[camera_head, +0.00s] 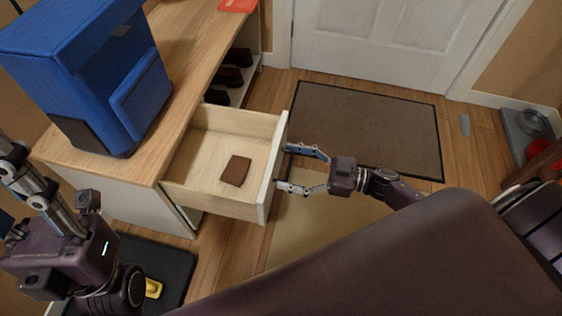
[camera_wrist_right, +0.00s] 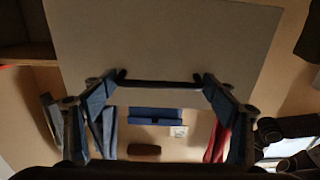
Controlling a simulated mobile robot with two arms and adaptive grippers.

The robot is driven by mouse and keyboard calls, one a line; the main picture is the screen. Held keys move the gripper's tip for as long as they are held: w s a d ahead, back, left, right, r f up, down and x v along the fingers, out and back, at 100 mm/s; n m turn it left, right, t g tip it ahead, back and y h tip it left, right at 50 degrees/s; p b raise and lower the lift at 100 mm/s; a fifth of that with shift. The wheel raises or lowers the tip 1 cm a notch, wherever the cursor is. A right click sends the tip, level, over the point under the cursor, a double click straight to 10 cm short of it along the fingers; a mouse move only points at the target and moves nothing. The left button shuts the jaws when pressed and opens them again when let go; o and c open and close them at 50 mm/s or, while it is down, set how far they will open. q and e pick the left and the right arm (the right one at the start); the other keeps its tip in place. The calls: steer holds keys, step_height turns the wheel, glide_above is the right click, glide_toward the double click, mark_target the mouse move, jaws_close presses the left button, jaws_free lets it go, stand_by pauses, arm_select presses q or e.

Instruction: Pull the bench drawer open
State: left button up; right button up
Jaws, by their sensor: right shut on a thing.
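The bench drawer (camera_head: 272,170) stands pulled out from the wooden bench (camera_head: 203,80), its pale inside showing. A brown wallet-like item (camera_head: 236,170) lies on the drawer floor. My right gripper (camera_head: 284,168) is at the outer face of the drawer front. In the right wrist view, the dark handle (camera_wrist_right: 160,84) runs between its fingertips (camera_wrist_right: 160,82), and the gripper is shut on it. The handle is mostly hidden in the head view. My left gripper (camera_head: 22,185) is at the left edge, away from the drawer, its fingertips partly cut off.
Dark shoes (camera_head: 232,76) sit on shelves in the bench beyond the drawer. A brown doormat (camera_head: 370,125) lies before the white door (camera_head: 395,40). A dark tray (camera_head: 182,270) is on the floor at lower left.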

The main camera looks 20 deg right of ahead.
steer(key=o, duration=1.7)
